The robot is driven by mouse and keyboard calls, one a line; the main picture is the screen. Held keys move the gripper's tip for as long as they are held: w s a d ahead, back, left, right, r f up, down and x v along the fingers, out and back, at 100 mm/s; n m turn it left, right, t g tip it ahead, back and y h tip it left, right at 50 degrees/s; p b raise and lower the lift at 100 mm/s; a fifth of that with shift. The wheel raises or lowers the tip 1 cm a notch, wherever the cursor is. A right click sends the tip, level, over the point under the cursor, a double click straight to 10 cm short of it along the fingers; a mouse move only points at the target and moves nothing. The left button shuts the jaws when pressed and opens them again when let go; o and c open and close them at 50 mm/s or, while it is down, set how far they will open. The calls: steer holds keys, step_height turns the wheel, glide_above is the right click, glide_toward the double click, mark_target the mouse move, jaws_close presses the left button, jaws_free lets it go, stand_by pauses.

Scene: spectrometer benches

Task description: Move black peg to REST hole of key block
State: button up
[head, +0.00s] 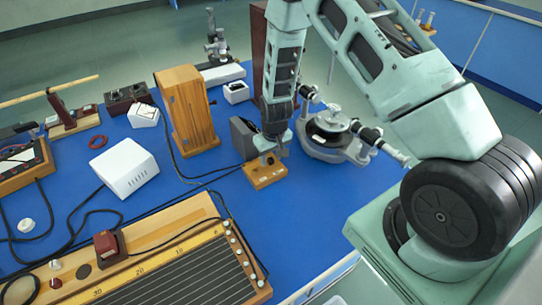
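The key block (263,181) is a small wooden block with light markings on its near side, on the blue bench right of centre. My gripper (270,156) points down directly over the block, with its tip at or just above the block's top. I cannot make out the black peg; the gripper hides much of the block's top. The fingers are too small and dark to tell whether they are open or shut, or whether they touch the block. The REST hole cannot be made out.
A grey box (242,137) stands close behind left of the block. A spectrometer (331,138) stands close on the right. A tall wooden box (187,112) and a white box (125,167) are left. A long wooden wire board (180,265) lies in front. Black cables cross the blue bench.

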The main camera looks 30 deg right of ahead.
step_height(320, 180, up, 17)
steer(key=s+b, duration=0.2)
steer(key=b, duration=0.1)
stand_by(0.6)
steer(key=shift+a+r, duration=0.1)
steer(key=shift+r, duration=0.05)
steer(key=s+a+r+n+y, duration=0.1)
steer(key=s+a+r+n, duration=0.15)
steer(key=s+a, duration=0.45)
steer(key=s+a+r+n, duration=0.2)
steer(key=s+a+r, duration=0.3)
steer(key=a, duration=0.4)
steer(key=s+a+n, duration=0.1)
steer(key=s+a, duration=0.1)
steer(key=s, duration=0.5)
steer(key=s+a+r+n+g, duration=0.1)
steer(key=s+a+n, duration=0.1)
steer(key=s, duration=0.6)
steer(key=shift+s+r, duration=0.2)
steer(key=shift+r, duration=0.05)
